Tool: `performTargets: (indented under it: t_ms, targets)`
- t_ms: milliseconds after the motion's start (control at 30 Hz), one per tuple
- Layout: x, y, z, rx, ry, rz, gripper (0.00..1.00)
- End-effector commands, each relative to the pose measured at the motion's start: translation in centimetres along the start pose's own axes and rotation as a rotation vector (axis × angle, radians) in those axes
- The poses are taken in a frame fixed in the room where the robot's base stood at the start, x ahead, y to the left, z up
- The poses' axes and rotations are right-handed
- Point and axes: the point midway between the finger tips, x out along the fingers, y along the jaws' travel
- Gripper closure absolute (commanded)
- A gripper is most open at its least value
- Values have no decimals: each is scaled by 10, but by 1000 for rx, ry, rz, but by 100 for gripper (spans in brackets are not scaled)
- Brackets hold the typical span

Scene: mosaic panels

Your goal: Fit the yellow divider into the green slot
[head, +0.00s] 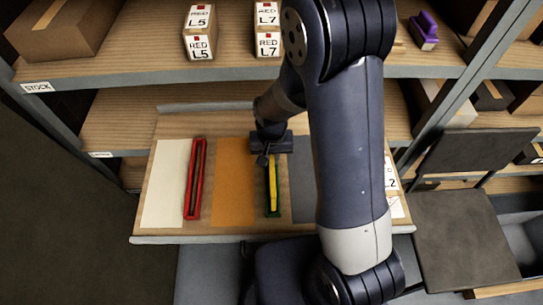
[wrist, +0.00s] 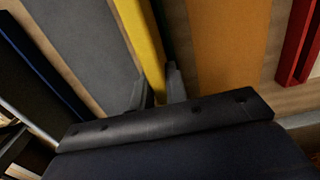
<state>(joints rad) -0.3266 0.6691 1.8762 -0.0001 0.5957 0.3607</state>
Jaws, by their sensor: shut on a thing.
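The yellow divider (head: 273,186) is a long thin strip lying lengthwise along the green slot on the sloped board. The green slot (head: 273,214) shows mainly at its near end; the divider and my gripper hide much of the rest. I cannot tell whether the divider is seated in the slot or just above it. My gripper (head: 268,158) is at the far end of the divider. In the wrist view my gripper (wrist: 159,88) is shut on the yellow divider (wrist: 142,45), with one finger on each side.
A red slot (head: 195,180) stands left of the orange panel (head: 235,180), beside a white panel (head: 165,183). A grey panel (head: 303,190) lies right of the green slot. Shelves with boxes (head: 199,33) rise behind. My arm covers the board's right side.

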Motion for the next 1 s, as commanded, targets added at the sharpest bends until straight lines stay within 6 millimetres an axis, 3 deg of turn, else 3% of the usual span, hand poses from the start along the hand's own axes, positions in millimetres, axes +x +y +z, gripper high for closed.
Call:
performTargets:
  t_ms: [333,367,600,1000]
  targets:
    - [7,0,0,0,0,0,100]
    - [8,0,0,0,0,0,83]
    - [8,0,0,0,0,0,64]
    - [-2,0,0,0,0,0,64]
